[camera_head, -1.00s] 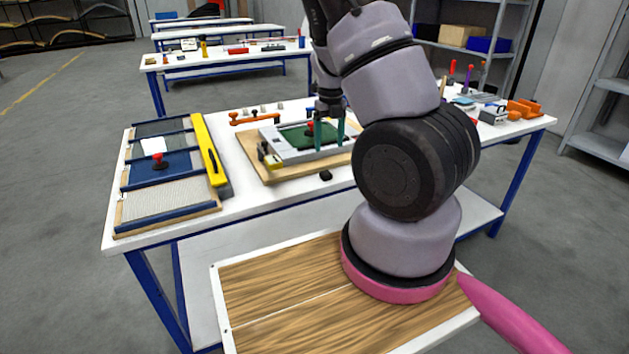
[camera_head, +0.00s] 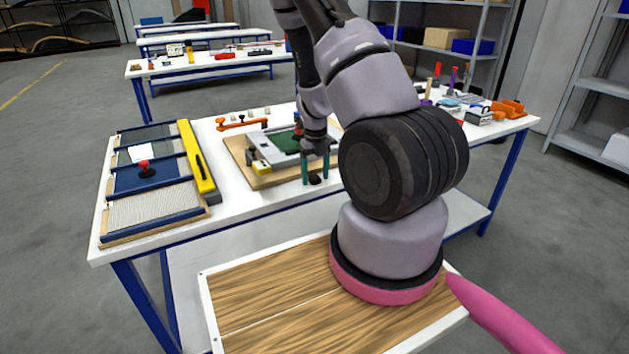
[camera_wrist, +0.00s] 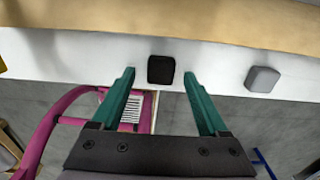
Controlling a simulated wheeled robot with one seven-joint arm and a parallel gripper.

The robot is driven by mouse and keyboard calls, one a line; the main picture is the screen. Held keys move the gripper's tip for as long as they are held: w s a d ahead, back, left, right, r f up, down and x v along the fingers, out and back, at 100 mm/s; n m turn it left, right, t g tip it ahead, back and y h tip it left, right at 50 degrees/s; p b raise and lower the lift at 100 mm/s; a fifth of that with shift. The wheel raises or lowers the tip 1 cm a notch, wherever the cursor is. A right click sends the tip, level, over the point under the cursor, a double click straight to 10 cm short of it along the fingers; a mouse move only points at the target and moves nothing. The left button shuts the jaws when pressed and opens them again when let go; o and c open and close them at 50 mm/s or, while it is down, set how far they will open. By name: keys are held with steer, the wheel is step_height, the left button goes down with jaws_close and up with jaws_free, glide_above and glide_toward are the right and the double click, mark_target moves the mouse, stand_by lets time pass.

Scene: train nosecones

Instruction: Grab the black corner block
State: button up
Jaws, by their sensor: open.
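The black corner block (camera_wrist: 161,69) is a small dark block with rounded corners on the white table top, near its front edge. In the wrist view it shows just beyond and between my two green fingertips. In the head view the black block (camera_head: 315,179) shows low between the fingers, partly hidden by them. My gripper (camera_wrist: 157,75) is open, with one finger on each side of the block and gaps on both sides. In the head view my gripper (camera_head: 316,168) points down at the table's front edge. I see no contact with the block.
A grey block (camera_wrist: 262,79) lies to the right on the same white strip. A wooden board (camera_head: 240,150) with a grey frame and green insert lies just behind. A yellow level (camera_head: 199,162) and a blue-framed panel (camera_head: 155,208) lie to the left.

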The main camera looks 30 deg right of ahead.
jaws_close()
steer(key=shift+r, duration=0.1)
